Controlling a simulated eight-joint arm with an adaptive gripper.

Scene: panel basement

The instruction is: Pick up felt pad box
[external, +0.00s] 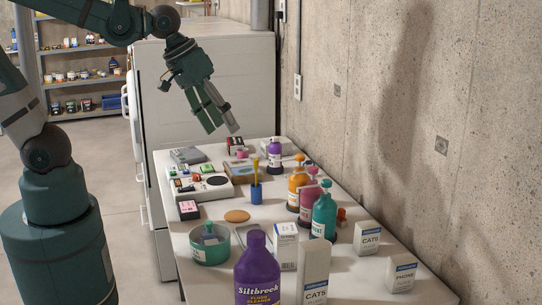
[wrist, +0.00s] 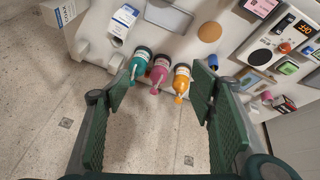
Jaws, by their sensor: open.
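I cannot read which box is labelled felt pad. A small pink-topped dark box (external: 189,209) lies at the table's left edge in the external view. A red and dark box (external: 236,145) stands near the far end; a similar one shows in the wrist view (wrist: 284,104). My gripper (external: 223,128) is open and empty, above the table's far end. It also shows in the wrist view (wrist: 170,80), fingers wide apart.
Teal (external: 325,213), pink (external: 309,203) and orange (external: 298,186) pump bottles line the wall side. A large purple bottle (external: 257,272) stands in front. A teal bowl (external: 210,243), tan disc (external: 237,216) and blue cup (external: 256,193) are mid-table. The concrete wall (external: 420,120) bounds the right.

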